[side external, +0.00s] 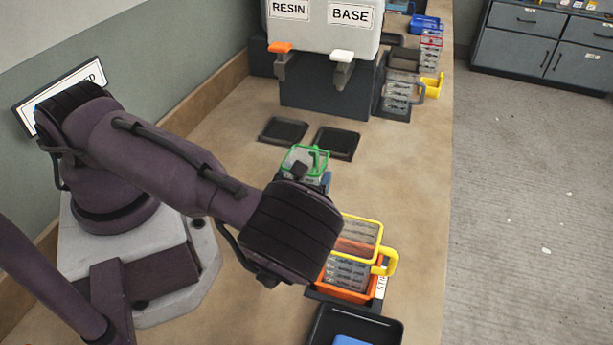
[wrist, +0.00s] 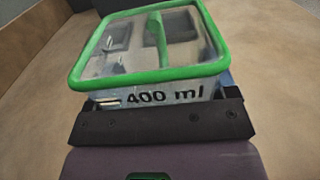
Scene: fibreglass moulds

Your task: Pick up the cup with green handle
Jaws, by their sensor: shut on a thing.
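The cup with green handle (side external: 293,161) is a clear, box-shaped cup with a green rim, just beyond my wrist in the side external view. In the wrist view the cup (wrist: 150,98) fills the upper middle, with "400 ml" in black on its near wall and the green handle at the far side. My gripper (side external: 301,171) is shut on the cup; in the wrist view a dark gripper part (wrist: 160,126) lies against its near side. The cup's base is hidden, so I cannot tell whether it touches the bench.
A yellow-rimmed cup (side external: 359,226) sits with an orange container (side external: 344,292) at the front right. A black tray (side external: 318,319) is nearer. Two dark pads (side external: 335,143) lie behind the green cup, before the RESIN/BASE dispenser (side external: 322,35). More cups line the bench's back right.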

